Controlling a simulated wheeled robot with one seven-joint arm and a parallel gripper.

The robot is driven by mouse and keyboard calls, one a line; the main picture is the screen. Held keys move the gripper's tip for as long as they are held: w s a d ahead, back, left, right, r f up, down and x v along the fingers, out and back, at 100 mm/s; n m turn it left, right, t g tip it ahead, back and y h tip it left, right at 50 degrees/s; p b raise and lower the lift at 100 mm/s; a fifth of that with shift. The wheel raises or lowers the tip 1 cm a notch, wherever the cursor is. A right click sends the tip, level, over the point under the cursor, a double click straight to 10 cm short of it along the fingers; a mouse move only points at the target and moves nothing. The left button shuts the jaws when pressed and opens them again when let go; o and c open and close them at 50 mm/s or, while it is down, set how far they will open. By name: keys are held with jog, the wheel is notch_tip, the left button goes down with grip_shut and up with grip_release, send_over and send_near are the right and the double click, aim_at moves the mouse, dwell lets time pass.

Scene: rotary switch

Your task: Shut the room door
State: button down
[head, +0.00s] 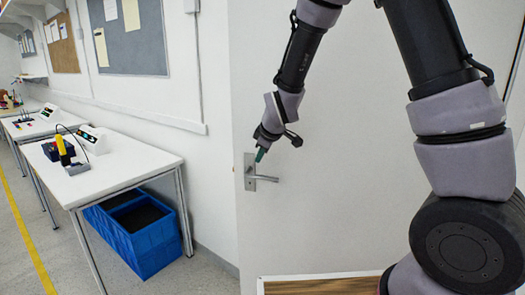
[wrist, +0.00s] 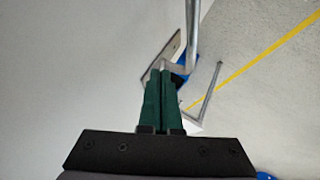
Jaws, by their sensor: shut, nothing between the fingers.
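The white room door (head: 330,190) fills the middle of the head view, with its left edge showing next to the wall. A metal lever handle (head: 262,178) on a plate sits near that left edge, and it also shows in the wrist view (wrist: 193,40). My gripper (head: 261,155) is just above the handle plate in the head view. In the wrist view its green fingers (wrist: 162,75) are together and empty, with their tips close to the handle plate. I cannot tell whether they touch it.
White worktables (head: 115,165) with tools and boxes stand along the wall at the left. Blue crates (head: 140,235) sit under the nearest table. A yellow floor line (head: 30,240) runs at far left, also in the wrist view. The floor between is clear.

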jog(key=shift+x, duration=2.25)
